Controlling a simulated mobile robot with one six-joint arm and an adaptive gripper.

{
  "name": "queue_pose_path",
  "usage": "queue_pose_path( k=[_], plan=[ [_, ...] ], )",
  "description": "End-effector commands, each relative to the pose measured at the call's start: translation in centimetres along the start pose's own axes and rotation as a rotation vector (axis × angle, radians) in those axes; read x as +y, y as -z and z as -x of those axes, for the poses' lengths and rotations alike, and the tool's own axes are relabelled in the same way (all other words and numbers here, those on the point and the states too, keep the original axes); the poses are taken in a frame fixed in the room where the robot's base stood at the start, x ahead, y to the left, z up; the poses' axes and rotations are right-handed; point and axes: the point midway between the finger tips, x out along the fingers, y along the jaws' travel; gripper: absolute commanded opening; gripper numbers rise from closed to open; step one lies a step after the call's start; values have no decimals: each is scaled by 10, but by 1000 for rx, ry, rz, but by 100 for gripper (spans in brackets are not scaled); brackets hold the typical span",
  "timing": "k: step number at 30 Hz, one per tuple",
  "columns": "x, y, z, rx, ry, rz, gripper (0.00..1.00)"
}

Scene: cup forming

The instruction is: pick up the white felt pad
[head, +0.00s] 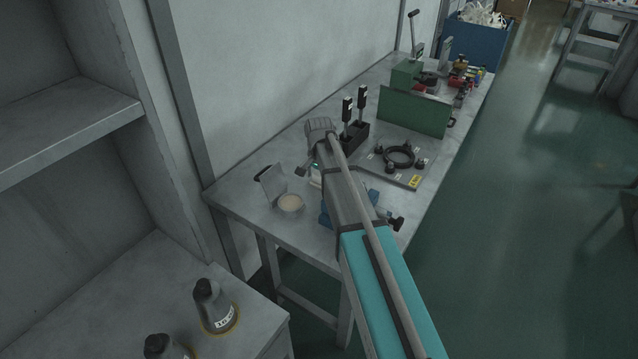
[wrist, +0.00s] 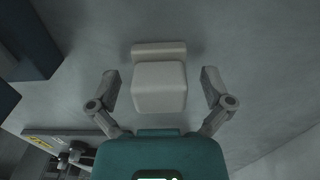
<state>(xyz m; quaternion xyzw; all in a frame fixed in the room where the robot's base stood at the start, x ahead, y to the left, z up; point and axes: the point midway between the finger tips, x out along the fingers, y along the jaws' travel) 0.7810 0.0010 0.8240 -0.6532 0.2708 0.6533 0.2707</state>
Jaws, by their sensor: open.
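The white felt pad seems to be the pale, rounded block (wrist: 160,88) in the middle of the wrist view. A pale bar (wrist: 158,49) lies right behind it on the grey surface; I cannot tell whether the two are one piece. My gripper (wrist: 160,80) is open, with one finger on each side of the block and a visible gap on both sides. I cannot tell how high the fingers are above the surface. In the head view my arm hides most of the gripper, and only a bit of something white (head: 315,182) shows beside it.
The grey workbench (head: 238,192) carries a round tub (head: 290,203) and a tilted plate (head: 270,184) left of my arm. A black stand with two upright handles (head: 353,132), a plate with a black ring (head: 400,156) and a green fixture (head: 415,112) stand farther back.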

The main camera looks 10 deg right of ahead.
Motion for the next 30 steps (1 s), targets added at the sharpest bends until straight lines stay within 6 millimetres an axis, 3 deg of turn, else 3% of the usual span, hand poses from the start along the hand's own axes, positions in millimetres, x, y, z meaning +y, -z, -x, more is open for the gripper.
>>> queue_pose_path(
  k=[17,30],
  plan=[
    [0,0,0,0,0,0,100],
    [0,0,0,0,0,0,20]
  ],
)
